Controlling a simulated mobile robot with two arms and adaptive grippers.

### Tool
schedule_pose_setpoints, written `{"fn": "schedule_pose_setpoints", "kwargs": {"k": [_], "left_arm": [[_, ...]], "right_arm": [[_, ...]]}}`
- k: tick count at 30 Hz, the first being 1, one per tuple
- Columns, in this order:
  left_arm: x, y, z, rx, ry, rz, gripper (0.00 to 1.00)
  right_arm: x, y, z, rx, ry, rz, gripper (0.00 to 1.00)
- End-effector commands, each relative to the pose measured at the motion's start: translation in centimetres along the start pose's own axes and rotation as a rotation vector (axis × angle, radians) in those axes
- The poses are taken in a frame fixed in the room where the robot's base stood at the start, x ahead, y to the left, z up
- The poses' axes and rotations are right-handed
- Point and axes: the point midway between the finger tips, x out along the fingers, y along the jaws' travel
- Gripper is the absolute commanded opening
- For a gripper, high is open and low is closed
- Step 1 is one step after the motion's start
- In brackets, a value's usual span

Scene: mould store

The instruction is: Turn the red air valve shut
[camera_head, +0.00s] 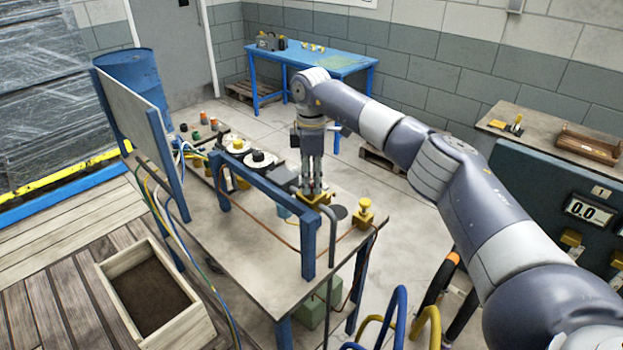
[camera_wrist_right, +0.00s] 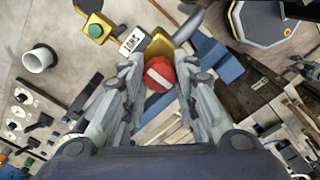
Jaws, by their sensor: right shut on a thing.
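The red valve knob (camera_wrist_right: 160,76), round with a white bar across it, sits on a yellow base (camera_wrist_right: 158,48) in the right wrist view. My right gripper (camera_wrist_right: 161,84) points down with its fingers on both sides of the knob, shut on it. In the head view my right gripper (camera_head: 313,188) is over the yellow base at the bench's right part, and the knob is hidden by the fingers. A white tag (camera_wrist_right: 132,40) that seems to read SHUT upside down lies beside the knob. My left gripper is not in view.
The bench (camera_head: 262,240) carries a blue frame (camera_head: 265,190) close to the gripper. A yellow fitting (camera_head: 366,213) stands to its right. Black-and-white round parts (camera_head: 259,159) and small coloured knobs stand farther back. Hoses (camera_head: 400,315) rise in front. A wooden box (camera_head: 150,290) is at left.

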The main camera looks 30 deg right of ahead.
Motion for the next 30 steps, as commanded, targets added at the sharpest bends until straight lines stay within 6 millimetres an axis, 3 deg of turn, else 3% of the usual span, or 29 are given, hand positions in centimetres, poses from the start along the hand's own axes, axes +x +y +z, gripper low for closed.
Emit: {"fn": "schedule_pose_setpoints", "kwargs": {"k": [17,18,20,30], "left_arm": [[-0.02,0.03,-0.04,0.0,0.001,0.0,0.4],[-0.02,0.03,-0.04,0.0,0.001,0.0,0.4],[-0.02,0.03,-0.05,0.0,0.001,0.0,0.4],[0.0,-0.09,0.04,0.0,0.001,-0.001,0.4]], "right_arm": [[-0.4,0.21,-0.1,0.029,0.006,0.009,0.04],[-0.4,0.21,-0.1,0.029,0.006,0.009,0.36],[-0.37,0.19,-0.08,0.028,0.005,0.008,0.49],[-0.26,0.08,-0.05,0.027,0.002,0.003,0.49]]}}
